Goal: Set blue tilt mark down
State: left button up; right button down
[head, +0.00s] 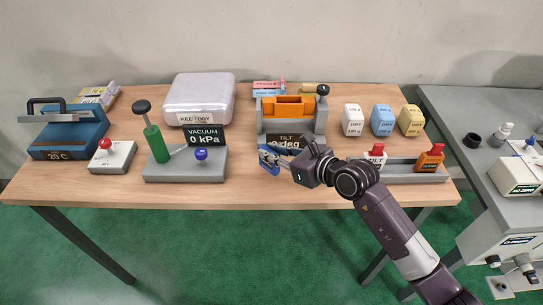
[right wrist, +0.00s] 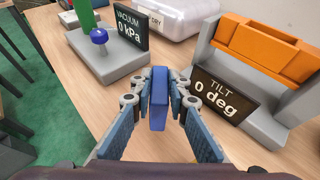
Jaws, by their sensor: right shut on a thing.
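The blue tilt mark (right wrist: 158,95) is a small upright blue block in the right wrist view. My right gripper (right wrist: 160,108) is shut on it, with one finger on each side. In the head view my right gripper (head: 276,160) is over the front part of the table, in front of the tilt station (head: 320,118) with its orange cradle. The tilt display (right wrist: 222,96) reads 0 deg, just right of the fingers in the wrist view. Whether the block's lower end touches the table is hard to tell. My left gripper is not in view.
The vacuum station (head: 185,170), with a green-handled lever and blue knob, stands to the left. White, blue (head: 382,120) and yellow boxes stand at the back right. A grey rail (head: 400,176) with red-topped pieces lies right. Bare wood (head: 245,185) shows at the front edge.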

notch_tip(320, 180, down, 2)
jog(key=shift+f, duration=0.1)
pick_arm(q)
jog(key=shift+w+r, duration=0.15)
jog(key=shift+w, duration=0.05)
pick_arm(e)
jog(key=shift+f, duration=0.1)
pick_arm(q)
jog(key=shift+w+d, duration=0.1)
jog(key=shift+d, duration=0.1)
pick_arm(e)
jog(key=shift+f, duration=0.1)
jog(key=c, duration=1.8)
grip_release()
jog(key=shift+c, duration=0.2)
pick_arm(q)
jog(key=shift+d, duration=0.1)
